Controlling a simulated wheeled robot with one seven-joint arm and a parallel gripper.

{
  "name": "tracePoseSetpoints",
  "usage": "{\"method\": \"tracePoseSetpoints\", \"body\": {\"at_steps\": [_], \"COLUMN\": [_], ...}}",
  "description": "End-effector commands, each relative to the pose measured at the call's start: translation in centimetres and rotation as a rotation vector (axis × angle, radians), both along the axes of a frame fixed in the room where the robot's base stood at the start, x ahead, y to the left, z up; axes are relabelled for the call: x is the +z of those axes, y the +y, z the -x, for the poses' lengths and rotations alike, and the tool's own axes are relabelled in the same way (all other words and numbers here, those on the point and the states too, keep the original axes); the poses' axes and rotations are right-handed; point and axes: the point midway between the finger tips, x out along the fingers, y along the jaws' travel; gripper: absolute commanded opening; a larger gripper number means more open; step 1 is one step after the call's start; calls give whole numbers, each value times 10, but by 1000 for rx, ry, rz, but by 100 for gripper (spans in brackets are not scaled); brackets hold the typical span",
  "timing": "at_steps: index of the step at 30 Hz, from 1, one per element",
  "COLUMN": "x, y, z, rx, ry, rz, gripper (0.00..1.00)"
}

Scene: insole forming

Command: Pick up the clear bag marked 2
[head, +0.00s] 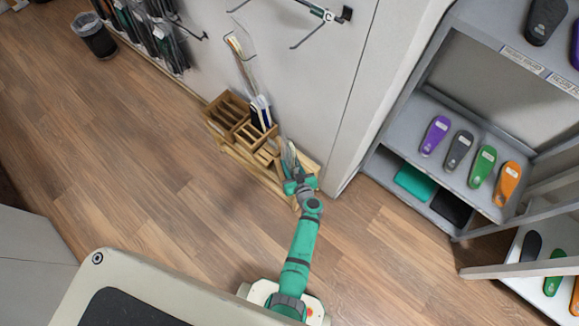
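Another clear, greyish item, perhaps a bag (290,157), is at the rack's near right end, just beyond my gripper. No number 2 is legible on either. My arm reaches forward to the rack, and my gripper (291,175) is at its right end, touching or very close to the greyish item. The fingers are too small and overlapped to tell whether they are open or shut.
Grey shelving (432,105) with coloured insoles stands to the right, its side panel close to the rack. Wall hooks (328,15) jut out above. Packets hang (150,30) at upper left beside a dark bin (94,38). The wooden floor (120,150) left of the rack is clear.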

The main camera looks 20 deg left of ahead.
Motion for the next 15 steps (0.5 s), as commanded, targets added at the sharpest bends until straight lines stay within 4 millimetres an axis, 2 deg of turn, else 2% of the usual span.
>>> {"method": "tracePoseSetpoints", "body": {"at_steps": [10, 15], "x": [2, 12], "y": [1, 1], "z": [1, 1], "rx": [3, 3], "ry": [1, 0], "rz": [-1, -2], "gripper": [11, 11]}}
